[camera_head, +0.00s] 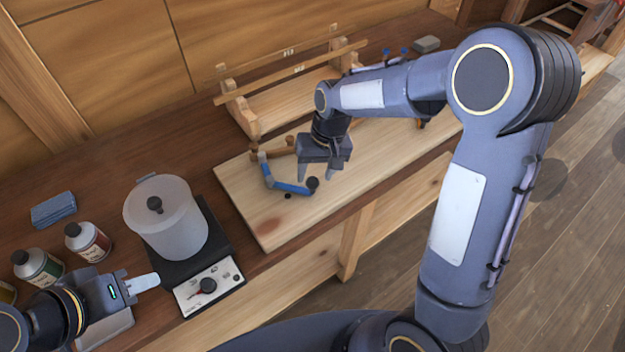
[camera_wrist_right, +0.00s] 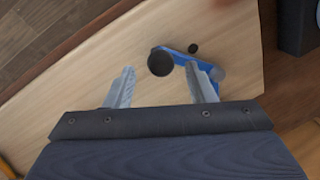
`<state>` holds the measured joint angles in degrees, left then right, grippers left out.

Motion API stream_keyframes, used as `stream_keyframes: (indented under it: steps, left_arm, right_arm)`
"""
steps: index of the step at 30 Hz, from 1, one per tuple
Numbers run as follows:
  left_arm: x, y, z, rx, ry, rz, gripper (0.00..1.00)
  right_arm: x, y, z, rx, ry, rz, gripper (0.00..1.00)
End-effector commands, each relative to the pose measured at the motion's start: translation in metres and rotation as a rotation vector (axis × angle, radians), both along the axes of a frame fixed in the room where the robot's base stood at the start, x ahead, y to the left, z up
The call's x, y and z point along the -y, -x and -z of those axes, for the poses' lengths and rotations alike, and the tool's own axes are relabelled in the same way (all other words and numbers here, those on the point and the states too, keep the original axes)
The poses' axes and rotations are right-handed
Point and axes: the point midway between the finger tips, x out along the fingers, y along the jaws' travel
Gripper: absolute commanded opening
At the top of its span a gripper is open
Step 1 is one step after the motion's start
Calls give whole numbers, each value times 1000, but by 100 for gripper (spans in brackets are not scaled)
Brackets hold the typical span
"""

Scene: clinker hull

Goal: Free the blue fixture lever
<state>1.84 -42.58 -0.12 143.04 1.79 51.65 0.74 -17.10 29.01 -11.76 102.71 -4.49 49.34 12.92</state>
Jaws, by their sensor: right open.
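The blue fixture lever (camera_head: 291,187) lies over the pale wooden board, with a dark round knob (camera_head: 312,183) at its right end and a grey-blue bent part at its left. My right gripper (camera_head: 316,174) is open and points down just above the knob end. In the right wrist view the lever (camera_wrist_right: 181,54) and its knob (camera_wrist_right: 160,62) show beyond the open fingers (camera_wrist_right: 162,82); the knob is nearer the right finger, which partly hides the lever. No contact shows. My left gripper (camera_head: 141,283) is at lower left, away from the lever; its finger gap cannot be made out.
The pale board (camera_head: 270,228) lies on the brown bench, with a wooden cradle (camera_head: 262,115) behind. A lidded pot (camera_head: 172,222) stands on a hotplate (camera_head: 208,285) to the left. Bottles (camera_head: 88,242) and a blue block (camera_head: 53,209) are farther left. The board's front is clear.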

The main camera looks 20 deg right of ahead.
Motion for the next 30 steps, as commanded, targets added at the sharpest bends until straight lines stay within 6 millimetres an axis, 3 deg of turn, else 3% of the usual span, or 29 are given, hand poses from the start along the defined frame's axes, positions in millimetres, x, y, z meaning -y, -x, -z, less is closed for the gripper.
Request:
stream_keyframes:
  steps: [3,9,19,30]
  left_arm:
    - [0,0,-3,0,0,0,36]
    - [0,0,-5,0,0,0,36]
    - [0,0,-5,0,0,0,36]
    - [0,0,-5,0,0,0,36]
  right_arm:
    - [-4,1,19,-5,1,-1,50]
    - [-7,0,39,-2,0,-1,50]
    - [-8,0,43,1,-1,-1,48]
    - [-8,0,42,0,-1,-1,0]
